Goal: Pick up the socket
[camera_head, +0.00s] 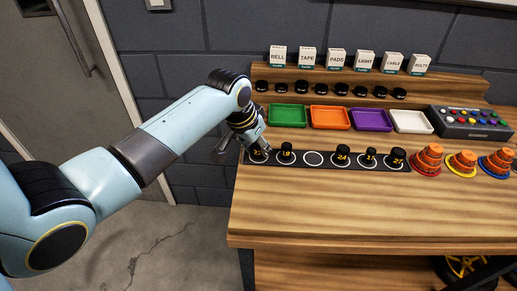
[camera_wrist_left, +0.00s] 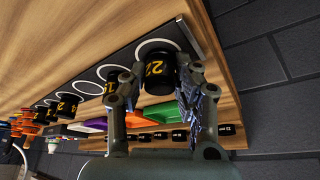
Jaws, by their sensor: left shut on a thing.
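A black socket with yellow digits that look like 22 (camera_wrist_left: 158,70) sits between the two fingers of my left gripper (camera_wrist_left: 160,88) in the left wrist view. The fingers are shut on it from both sides. A white ring on the dark strip shows behind the socket; I cannot tell if the socket still touches the strip. In the head view, the left gripper (camera_head: 254,142) reaches down at the strip's left end, and the socket (camera_head: 258,156) is partly hidden under it. My right gripper is not in view.
The dark strip (camera_head: 313,165) holds several other sockets, one close right of the gripper (camera_head: 286,154), and an empty ring. Behind are green (camera_head: 289,115), orange (camera_head: 330,118), purple (camera_head: 371,120) and white (camera_head: 411,122) trays. Orange stacked cones (camera_head: 429,158) stand right. The bench front is clear.

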